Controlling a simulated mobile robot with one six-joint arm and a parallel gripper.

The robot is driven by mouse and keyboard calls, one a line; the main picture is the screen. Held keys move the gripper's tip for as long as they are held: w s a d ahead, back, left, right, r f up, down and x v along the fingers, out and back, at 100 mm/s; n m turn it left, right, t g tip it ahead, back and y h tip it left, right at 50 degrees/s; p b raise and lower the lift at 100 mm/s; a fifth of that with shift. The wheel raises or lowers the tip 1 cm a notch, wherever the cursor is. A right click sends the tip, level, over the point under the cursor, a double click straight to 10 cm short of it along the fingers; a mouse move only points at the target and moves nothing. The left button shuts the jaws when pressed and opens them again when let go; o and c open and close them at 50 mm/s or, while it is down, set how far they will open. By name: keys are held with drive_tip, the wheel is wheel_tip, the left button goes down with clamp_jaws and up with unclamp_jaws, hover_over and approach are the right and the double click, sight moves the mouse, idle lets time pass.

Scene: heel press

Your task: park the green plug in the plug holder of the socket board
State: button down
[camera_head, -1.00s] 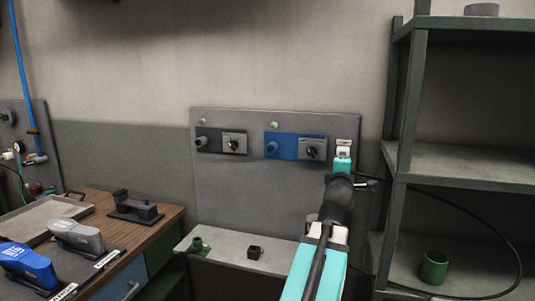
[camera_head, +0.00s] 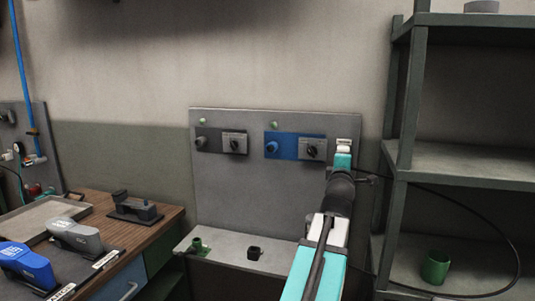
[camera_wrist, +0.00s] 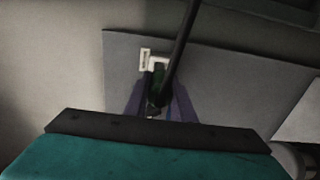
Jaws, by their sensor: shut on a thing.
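The grey socket board (camera_head: 255,185) stands upright against the wall. My gripper (camera_wrist: 155,98) is at the board's upper right; its dark fingers are shut on the green plug (camera_wrist: 157,78), which shows as a dark green body between them in the wrist view. The white plug holder (camera_wrist: 158,62) is right at the plug's far end, beside a small pale label (camera_wrist: 145,59). I cannot tell whether the plug is seated in it or only in front of it. In the head view my arm hides the plug and most of the holder.
A black cable crosses the wrist view (camera_wrist: 182,45) in front of the plug and loops toward the shelf rack (camera_head: 402,120) on the right. A dark socket (camera_head: 234,143) and a blue socket panel (camera_head: 292,147) sit left of my gripper. A ledge (camera_head: 225,246) lies below.

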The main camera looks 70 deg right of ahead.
drive_tip(key=shift+d+b, duration=0.45)
drive_tip(key=shift+d, duration=0.45)
drive_tip(key=shift+b, duration=1.2)
idle(1.8)
drive_tip(key=shift+w+d+b, duration=0.15)
drive_tip(key=shift+d+b, duration=0.7)
drive_tip(key=shift+d, duration=0.6)
idle(1.1)
drive_tip(key=c, duration=1.4)
unclamp_jaws()
drive_tip(key=shift+c, duration=0.2)
drive_tip(key=shift+a, duration=0.1)
drive_tip(key=a+b, duration=0.1)
drive_tip(key=a, duration=1.2)
drive_tip(key=shift+s+a, duration=0.3)
drive_tip(key=shift+s, duration=0.1)
